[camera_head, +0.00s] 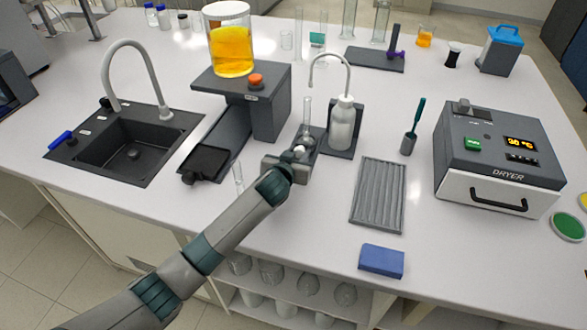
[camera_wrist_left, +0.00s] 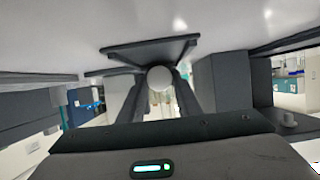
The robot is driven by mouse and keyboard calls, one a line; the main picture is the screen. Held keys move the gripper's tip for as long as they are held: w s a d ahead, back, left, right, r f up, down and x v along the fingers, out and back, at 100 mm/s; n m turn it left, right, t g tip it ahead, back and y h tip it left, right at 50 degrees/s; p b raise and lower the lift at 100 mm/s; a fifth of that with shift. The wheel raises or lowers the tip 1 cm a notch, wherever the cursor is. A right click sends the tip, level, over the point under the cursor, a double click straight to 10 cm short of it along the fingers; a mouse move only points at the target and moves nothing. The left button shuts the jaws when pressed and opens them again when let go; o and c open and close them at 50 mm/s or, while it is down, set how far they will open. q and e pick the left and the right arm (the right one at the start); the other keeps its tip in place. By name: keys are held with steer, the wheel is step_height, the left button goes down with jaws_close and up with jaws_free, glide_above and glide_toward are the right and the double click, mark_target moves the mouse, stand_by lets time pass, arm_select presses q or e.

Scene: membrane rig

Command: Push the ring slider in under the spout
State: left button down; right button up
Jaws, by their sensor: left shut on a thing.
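A white wash bottle (camera_head: 342,124) stands on a dark stand, and its thin curved spout (camera_head: 330,57) bends over to the left. Left of the bottle is a low dark slider base (camera_head: 313,139), with a clear glass tube (camera_head: 307,112) upright over it, roughly below the spout tip. The ring itself is too small to make out. My left gripper (camera_head: 289,158) is at the near end of this base, shut on a pale round knob (camera_head: 299,150). The knob also shows between the fingers in the left wrist view (camera_wrist_left: 160,78). My right gripper is out of view.
A dark rig (camera_head: 268,117) with a yellow-filled tank (camera_head: 231,50) stands just left, its black tray (camera_head: 206,161) jutting forward. A small glass vial (camera_head: 238,177) stands beside my left arm. A grey ribbed mat (camera_head: 379,195) and blue block (camera_head: 382,261) lie right.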

mark_target(299, 149)
arm_select(q)
steer(key=w, duration=0.1)
steer(key=w+d+b, duration=0.1)
steer(key=w, duration=0.1)
steer(key=shift+f, duration=0.1)
steer(key=shift+r, duration=0.25)
steer(key=c, duration=1.5)
jaws_free()
steer(key=shift+c, duration=0.2)
steer(key=shift+o, duration=1.2)
steer(key=shift+w, duration=0.1)
steer(key=shift+w+f, duration=0.1)
steer(key=shift+f, duration=0.05)
steer(key=shift+s, duration=0.25)
steer(key=b+v, duration=0.3)
steer(key=v, duration=1.4)
steer(key=shift+r, duration=0.2)
steer(key=shift+f, duration=0.1)
